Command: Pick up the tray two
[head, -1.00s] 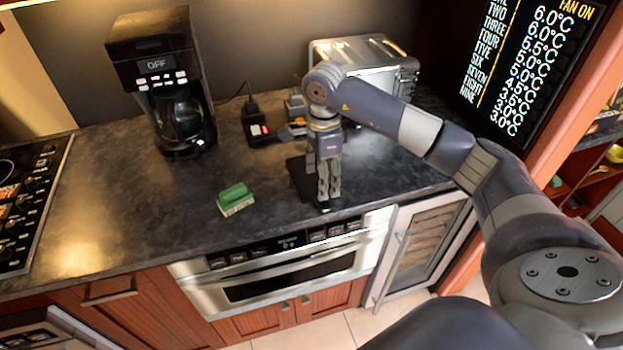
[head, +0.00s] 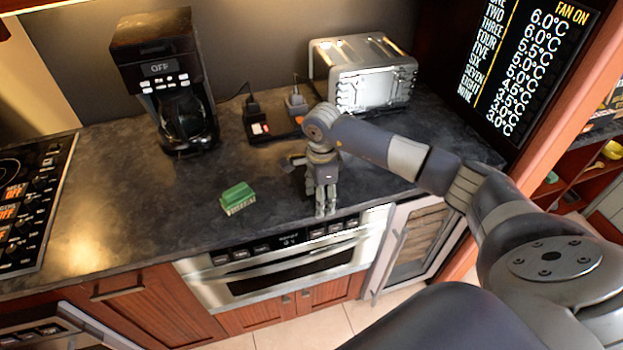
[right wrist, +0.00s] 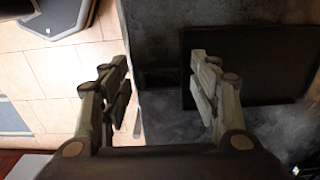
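A flat black rectangular tray (right wrist: 250,65) lies on the dark counter in the right wrist view, to the right of my fingers. I cannot read which tray it is. In the head view my arm and gripper largely hide it. My right gripper (head: 326,212) points down near the counter's front edge, above the built-in oven. In the right wrist view the right gripper (right wrist: 163,95) has its two fingers well apart, with nothing held between them. The counter edge shows between the fingers. My left gripper is not in view.
A green-topped sponge (head: 238,198) lies left of my gripper. A coffee maker (head: 165,80) stands at the back left, a silver toaster (head: 365,72) at the back right. A power socket block (head: 258,128) with plugs sits between them. The counter's left middle is clear.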

